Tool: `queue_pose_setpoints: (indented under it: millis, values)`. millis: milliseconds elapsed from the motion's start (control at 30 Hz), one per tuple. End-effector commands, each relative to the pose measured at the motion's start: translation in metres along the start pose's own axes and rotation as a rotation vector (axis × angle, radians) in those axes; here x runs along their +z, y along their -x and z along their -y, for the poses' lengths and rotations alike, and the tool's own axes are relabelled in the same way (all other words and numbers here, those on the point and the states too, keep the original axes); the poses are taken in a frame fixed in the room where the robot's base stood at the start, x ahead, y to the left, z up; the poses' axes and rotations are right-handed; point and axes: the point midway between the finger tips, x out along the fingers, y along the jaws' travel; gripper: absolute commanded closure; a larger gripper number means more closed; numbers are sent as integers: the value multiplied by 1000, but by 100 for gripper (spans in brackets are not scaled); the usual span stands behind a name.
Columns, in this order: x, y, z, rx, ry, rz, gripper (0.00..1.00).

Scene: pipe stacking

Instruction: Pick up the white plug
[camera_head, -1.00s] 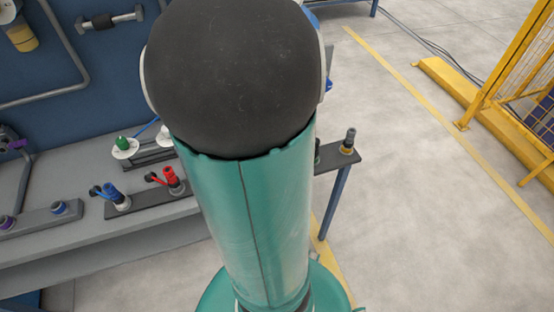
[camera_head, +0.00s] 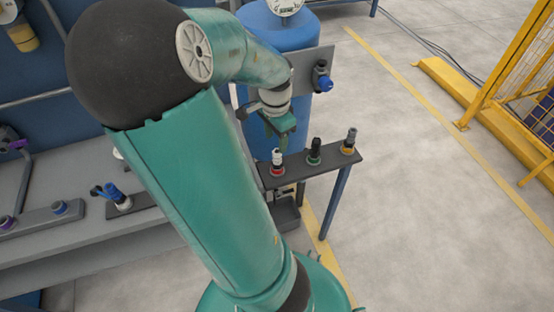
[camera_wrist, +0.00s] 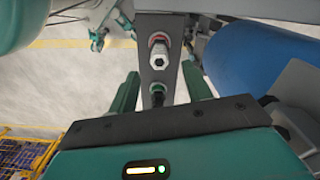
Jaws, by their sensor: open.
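The white plug (camera_head: 277,160) stands upright in a red ring at the left end of a dark shelf (camera_head: 328,166) in the head view. In the wrist view the white plug (camera_wrist: 159,58) shows its hexagonal end and red ring, beyond the fingertips. My gripper (camera_head: 282,138) hangs just above and behind the white plug in the head view. In the wrist view my gripper (camera_wrist: 163,84) has its two green fingers apart, with nothing held between them.
A blue tank (camera_head: 262,35) stands behind. A blue connector (camera_head: 114,194) is on the bench at left.

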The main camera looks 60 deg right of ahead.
Motion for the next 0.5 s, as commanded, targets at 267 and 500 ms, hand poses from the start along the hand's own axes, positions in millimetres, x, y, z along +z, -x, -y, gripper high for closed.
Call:
queue_pose_setpoints:
  millis: [267, 500]
  values:
    - [0, -26, 0, 0, -2, 0, 51]
    - [-4, -53, -3, 5, -3, -1, 51]
